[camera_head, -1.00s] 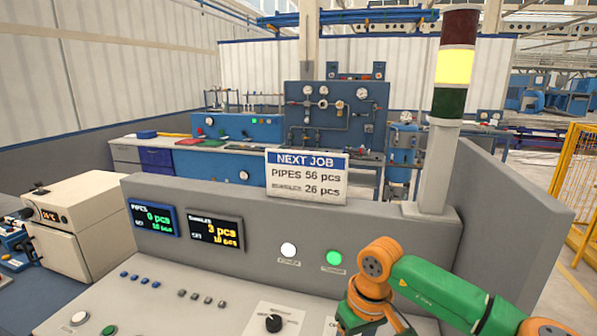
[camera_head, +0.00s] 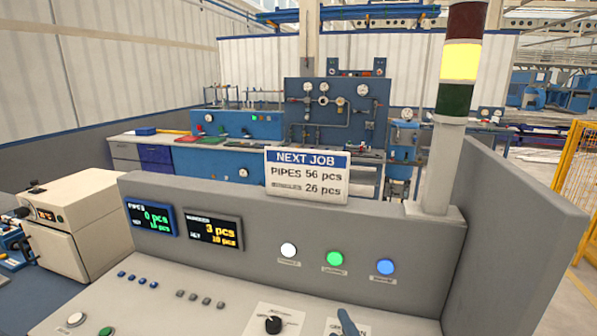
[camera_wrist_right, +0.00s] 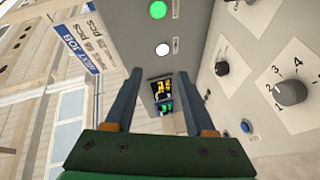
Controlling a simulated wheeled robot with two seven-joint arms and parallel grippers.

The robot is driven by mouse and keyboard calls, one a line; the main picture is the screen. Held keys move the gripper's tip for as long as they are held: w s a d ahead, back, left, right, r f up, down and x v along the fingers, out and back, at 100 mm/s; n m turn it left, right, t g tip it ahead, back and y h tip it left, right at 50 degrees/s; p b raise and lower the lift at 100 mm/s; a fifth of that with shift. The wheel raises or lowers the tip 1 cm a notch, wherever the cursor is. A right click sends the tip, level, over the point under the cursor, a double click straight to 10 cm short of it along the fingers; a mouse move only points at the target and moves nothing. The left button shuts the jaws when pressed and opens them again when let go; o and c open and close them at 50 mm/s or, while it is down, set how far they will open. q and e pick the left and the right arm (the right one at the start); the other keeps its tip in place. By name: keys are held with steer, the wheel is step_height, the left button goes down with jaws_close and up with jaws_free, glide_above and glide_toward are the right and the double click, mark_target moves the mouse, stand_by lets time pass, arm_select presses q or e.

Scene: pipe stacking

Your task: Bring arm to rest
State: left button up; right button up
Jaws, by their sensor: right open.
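My right gripper (camera_wrist_right: 160,75) shows in the right wrist view with its two blue-grey fingers apart and nothing between them. The sloping grey control console lies ahead of it, turned sideways in that view. In the head view the green and orange arm no longer shows. A blue-grey piece (camera_head: 347,322) at the bottom edge is cut off; I cannot tell whether it is a fingertip or a console handle. My left gripper is in neither view.
The console wall (camera_head: 262,228) carries a pipes display (camera_head: 151,218), a second display (camera_head: 214,231) and white, green and blue lamps. A signal tower (camera_head: 456,90) stands behind, its yellow section lit. A beige box (camera_head: 75,215) stands left.

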steer(key=s+d+f+m+g+h, duration=0.1)
steer(key=s+d+f+m+g, duration=0.1)
steer(key=s+f+m+g, duration=0.1)
steer(key=s+d+f+m+g, duration=0.3)
steer(key=s+f+m, duration=0.1)
steer(key=s+f, duration=0.2)
steer(key=s+d+f+m+g+h, duration=0.1)
steer(key=s+d+f+m+g, duration=0.1)
steer(key=s+f+m, duration=0.2)
steer(key=shift+s+d+f+g+h, duration=0.3)
steer(key=shift+s+d+f+g, duration=0.1)
steer(key=shift+s+f, duration=0.25)
steer(key=s+f+m+g, duration=0.2)
steer(key=s+m+g, duration=0.1)
steer(key=s, duration=0.4)
steer(key=s+d+f+g+b, duration=0.1)
steer(key=s+f+b, duration=0.15)
steer(key=f, duration=0.95)
steer(key=s+f+g+b, duration=0.1)
steer(key=f+b, duration=0.2)
steer(key=f, duration=0.9)
steer(key=s+d+f+g+b, duration=0.1)
steer(key=s+f+b, duration=0.3)
steer(key=s+f, duration=0.8)
steer(key=shift+d+f+b, duration=0.35)
steer(key=shift+d+f, duration=0.3)
steer(key=shift+f, duration=0.3)
